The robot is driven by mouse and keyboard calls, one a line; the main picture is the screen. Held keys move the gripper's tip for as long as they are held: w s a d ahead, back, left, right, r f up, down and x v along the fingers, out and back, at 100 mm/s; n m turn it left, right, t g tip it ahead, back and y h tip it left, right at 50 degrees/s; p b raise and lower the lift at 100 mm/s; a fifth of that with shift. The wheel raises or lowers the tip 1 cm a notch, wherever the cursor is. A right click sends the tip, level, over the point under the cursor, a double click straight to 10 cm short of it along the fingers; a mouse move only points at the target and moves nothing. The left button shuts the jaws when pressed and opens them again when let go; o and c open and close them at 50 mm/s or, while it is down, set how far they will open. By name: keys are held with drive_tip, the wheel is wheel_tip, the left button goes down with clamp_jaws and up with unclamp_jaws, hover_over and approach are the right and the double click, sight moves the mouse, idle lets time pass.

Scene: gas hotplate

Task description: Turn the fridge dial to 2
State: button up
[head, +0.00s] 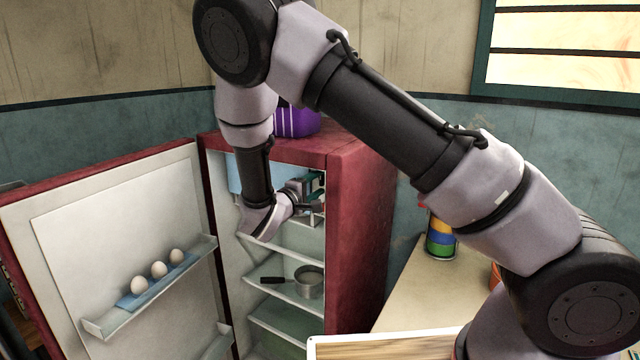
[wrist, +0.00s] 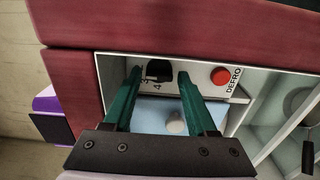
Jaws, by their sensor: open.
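The fridge (head: 362,200) is dark red and its door (head: 120,230) is open to the left. In the wrist view a black dial (wrist: 160,68) sits on a white panel inside the top of the fridge. The numbers 3 and 4 show beside it; no 2 can be read. My gripper (wrist: 160,76) is open, with its two green fingers on either side of the dial in the picture. I cannot tell whether they touch it. In the head view my gripper (head: 312,188) is inside the upper fridge opening, and the dial cannot be made out.
A red button (wrist: 221,76) marked "DEFRO" is right of the dial. Fridge shelves hold a pan (head: 308,282); the door shelf holds eggs (head: 158,269). A purple object (head: 298,122) stands on the fridge. A striped can (head: 440,238) stands on the counter (head: 405,300) at right.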

drive_tip(key=v, duration=0.9)
drive_tip(key=shift+s, duration=0.15)
drive_tip(key=shift+s+a, duration=0.1)
